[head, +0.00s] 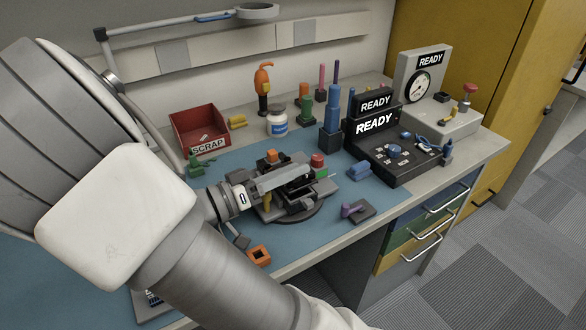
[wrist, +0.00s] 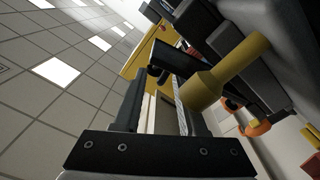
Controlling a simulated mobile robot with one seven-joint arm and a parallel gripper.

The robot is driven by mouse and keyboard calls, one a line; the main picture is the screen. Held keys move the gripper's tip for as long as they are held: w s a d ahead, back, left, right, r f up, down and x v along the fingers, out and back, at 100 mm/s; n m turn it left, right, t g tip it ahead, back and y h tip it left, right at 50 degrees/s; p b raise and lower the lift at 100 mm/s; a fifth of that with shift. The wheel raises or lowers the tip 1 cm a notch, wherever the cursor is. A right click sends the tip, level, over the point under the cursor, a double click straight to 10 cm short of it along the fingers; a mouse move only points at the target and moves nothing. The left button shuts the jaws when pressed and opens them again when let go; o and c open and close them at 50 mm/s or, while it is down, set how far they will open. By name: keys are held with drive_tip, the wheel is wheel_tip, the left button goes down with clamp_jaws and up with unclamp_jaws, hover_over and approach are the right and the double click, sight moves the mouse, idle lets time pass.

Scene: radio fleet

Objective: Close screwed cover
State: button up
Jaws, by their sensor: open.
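My gripper (head: 296,178) is over the round dark work fixture (head: 288,211) in the middle of the blue mat. In the wrist view my gripper (wrist: 158,88) shows two dark fingers standing apart, with no object clearly held between them. A yellow knobbed part (wrist: 226,74) is beside the right finger; I cannot tell whether they touch. Dark grey blocky parts (wrist: 275,45) lie beyond it. The screwed cover cannot be told apart from the dark parts on the fixture, which my gripper partly hides.
A red scrap bin (head: 200,130) and a white jar (head: 277,123) stand behind. A black control box (head: 395,160) reading READY stands right. An orange part (head: 258,255) and a grey block with a purple piece (head: 357,211) lie near the front edge. Some blue mat is clear between them.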

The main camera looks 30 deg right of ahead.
wheel_tip(320, 180, up, 5)
drive_tip(key=shift+s+d+f+p, duration=0.1)
drive_tip(key=shift+p, duration=1.05)
drive_tip(key=s+d+r+b, duration=0.2)
drive_tip(key=s+d+r, duration=0.4)
drive_tip(key=s+d, duration=0.2)
drive_tip(key=shift+b, duration=0.4)
drive_tip(key=shift+s+r, duration=0.1)
drive_tip(key=shift+s, duration=0.05)
